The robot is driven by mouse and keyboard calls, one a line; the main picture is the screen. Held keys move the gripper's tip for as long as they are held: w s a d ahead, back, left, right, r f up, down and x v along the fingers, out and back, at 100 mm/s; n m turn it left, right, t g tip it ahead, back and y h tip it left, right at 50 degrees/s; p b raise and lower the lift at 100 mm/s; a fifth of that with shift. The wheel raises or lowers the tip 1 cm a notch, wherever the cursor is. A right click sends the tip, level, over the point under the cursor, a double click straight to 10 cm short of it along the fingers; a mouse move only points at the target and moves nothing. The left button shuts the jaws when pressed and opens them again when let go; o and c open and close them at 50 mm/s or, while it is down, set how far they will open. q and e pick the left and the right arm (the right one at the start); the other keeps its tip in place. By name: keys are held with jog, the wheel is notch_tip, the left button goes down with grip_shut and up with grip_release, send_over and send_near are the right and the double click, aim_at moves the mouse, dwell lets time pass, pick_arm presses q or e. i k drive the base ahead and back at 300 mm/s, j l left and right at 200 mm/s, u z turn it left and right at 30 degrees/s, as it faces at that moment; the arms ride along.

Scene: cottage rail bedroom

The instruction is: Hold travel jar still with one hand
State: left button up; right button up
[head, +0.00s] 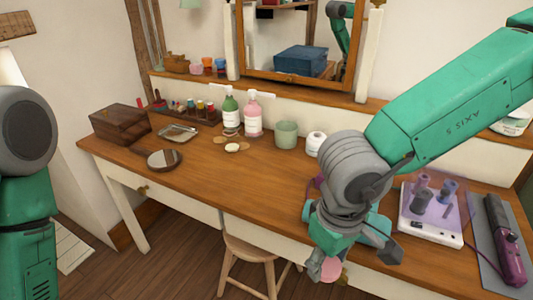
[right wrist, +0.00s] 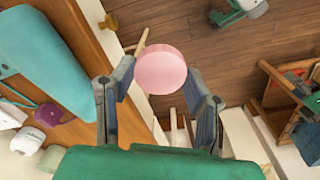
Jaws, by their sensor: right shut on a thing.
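The travel jar (head: 330,269) shows as a small pink round thing beneath my right gripper (head: 350,258), at the front edge of the dressing table. In the right wrist view the jar (right wrist: 160,69) shows its flat pink round face between the two dark fingers of my right gripper (right wrist: 161,82). The gripper is shut on it and holds it out past the table edge, above the floor. The jar's lower part is hidden. My left arm stands at the left edge of the head view; its gripper is out of sight.
The wooden dressing table (head: 195,172) holds a brown box (head: 119,123), hand mirror (head: 163,159), green bottle (head: 230,114), pink bottle (head: 253,117), green cup (head: 286,134), roller set (head: 433,211) and purple styling tool (head: 506,240). A stool (head: 252,250) stands below. The table's front middle is clear.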

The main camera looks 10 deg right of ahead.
aim_at(231, 137)
jog(key=i, duration=1.35)
